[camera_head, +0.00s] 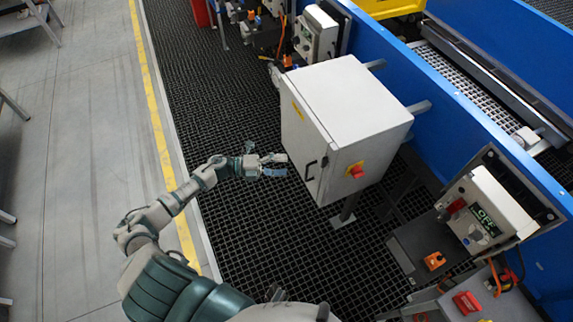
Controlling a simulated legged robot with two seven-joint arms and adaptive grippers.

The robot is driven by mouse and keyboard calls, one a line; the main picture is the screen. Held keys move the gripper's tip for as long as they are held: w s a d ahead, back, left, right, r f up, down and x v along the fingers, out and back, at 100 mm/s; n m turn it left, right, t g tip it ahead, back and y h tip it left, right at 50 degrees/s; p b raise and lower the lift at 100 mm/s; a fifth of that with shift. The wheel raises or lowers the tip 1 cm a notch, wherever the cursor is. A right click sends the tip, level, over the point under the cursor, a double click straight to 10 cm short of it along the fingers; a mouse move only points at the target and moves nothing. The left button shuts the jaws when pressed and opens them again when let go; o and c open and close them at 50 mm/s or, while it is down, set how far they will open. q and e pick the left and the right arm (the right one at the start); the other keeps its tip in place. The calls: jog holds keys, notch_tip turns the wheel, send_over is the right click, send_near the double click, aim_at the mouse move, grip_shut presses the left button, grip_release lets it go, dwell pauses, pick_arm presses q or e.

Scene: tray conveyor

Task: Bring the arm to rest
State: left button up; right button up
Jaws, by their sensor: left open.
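My left arm comes in from the lower left and reaches forward over the dark grated floor. My left gripper (275,165) is open and empty, with its fingers pointing right. It is just left of a white cabinet (345,110), near the cabinet's front door and black handle; a small gap seems to lie between them, but the exact distance is hard to tell. My right gripper is not in view.
The cabinet carries a red switch (356,171). A blue conveyor frame (440,120) runs along the right. A control box with an OFF sign (484,221) stands at the lower right. Open grating (245,235) lies left of the cabinet, bounded by a yellow line (155,110).

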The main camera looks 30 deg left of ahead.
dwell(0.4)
pick_arm(q)
notch_tip(320, 180, down, 17)
jog(key=a+n+t+y, duration=0.2)
jog(key=n+t+y, duration=0.4)
jog(key=n+y, duration=0.65)
jog(key=s+f+n+g+y, duration=0.25)
jog(key=s+f+n, duration=0.35)
jog(key=f+n, duration=0.4)
jog(key=s+d+f+n+g, duration=0.2)
jog(key=s+d+f+g, duration=0.2)
jog(key=s+f, duration=0.4)
jog(key=s+d+f+n+g, duration=0.3)
jog(key=s+f+g, duration=0.3)
jog(key=s, duration=1.2)
notch_tip(320, 180, down, 3)
jog(key=shift+s+d+r, duration=0.1)
jog(key=shift+s+d, duration=0.25)
jog(key=shift+d, duration=0.15)
jog(key=shift+a+n+g, duration=0.1)
jog(key=shift+n+g, duration=0.15)
